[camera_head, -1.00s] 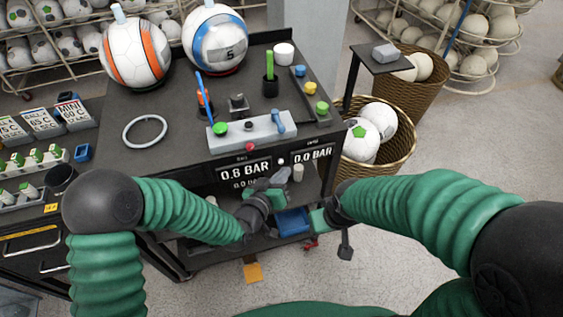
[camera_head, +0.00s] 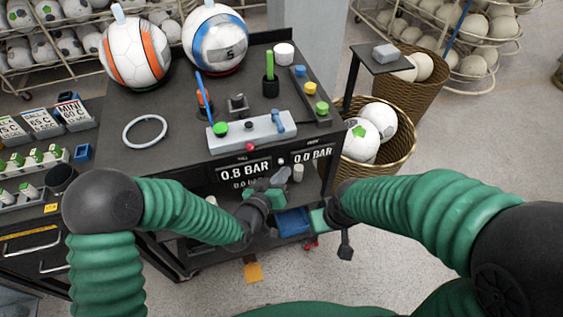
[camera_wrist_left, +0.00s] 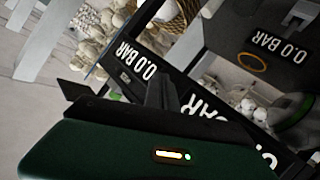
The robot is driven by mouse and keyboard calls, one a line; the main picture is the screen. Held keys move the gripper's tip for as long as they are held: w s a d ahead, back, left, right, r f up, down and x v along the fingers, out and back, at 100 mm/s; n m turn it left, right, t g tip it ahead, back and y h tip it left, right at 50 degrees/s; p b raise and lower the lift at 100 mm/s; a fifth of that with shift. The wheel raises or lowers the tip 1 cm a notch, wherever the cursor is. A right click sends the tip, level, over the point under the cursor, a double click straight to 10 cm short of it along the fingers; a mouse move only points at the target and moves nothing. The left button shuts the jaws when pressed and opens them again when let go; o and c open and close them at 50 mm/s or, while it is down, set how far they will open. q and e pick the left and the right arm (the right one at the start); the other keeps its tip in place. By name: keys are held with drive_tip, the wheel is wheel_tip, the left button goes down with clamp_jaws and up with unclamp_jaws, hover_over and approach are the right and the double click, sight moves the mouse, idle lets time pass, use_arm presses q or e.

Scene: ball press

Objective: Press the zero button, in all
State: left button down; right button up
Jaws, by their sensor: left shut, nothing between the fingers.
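The cart front carries a left display (camera_head: 245,170) reading about 0.8 BAR and a right display (camera_head: 312,155) reading 0.0 BAR. A small white round button (camera_head: 281,161) sits between them, and a red knob (camera_head: 249,147) is above the left one. I cannot read which is labelled zero. My left gripper (camera_head: 274,182) is shut and empty, just below and in front of the displays, apart from the white button. In the left wrist view its dark fingers (camera_wrist_left: 160,92) point towards the display panel. My right gripper (camera_head: 332,226) hangs lower right; its jaws are unclear.
On the cart top are a grey block (camera_head: 252,132) with a green knob and blue lever, a white ring (camera_head: 145,131) and two balls on stands. A wicker basket (camera_head: 398,150) of balls stands close at right.

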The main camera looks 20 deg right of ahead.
idle(0.6)
use_arm(q)
drive_tip(key=shift+w+r, duration=0.1)
drive_tip(key=shift+w, duration=0.3)
drive_tip(key=shift+w, duration=0.5)
idle(0.7)
drive_tip(key=shift+s, duration=0.95)
drive_tip(key=s, duration=0.5)
idle(0.5)
